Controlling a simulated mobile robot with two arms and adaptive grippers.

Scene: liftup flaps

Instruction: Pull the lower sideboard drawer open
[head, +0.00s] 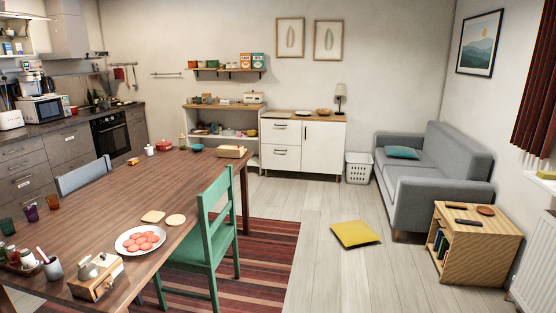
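The white sideboard (323,150) stands against the back wall, with a wooden top. Its left side has an upper drawer (281,138) and a taller lower drawer (281,164), each with a dark horizontal handle. The lower drawer's handle (280,152) sits near the top of its front. Both drawers look flush with the front. Neither of my grippers is in view.
A long wooden table (115,200) fills the left foreground, with a green chair (215,225) at its right side. A yellow cushion (355,234) lies on the floor. A white basket (358,168) stands right of the sideboard, before the grey sofa (440,180). Floor before the sideboard is clear.

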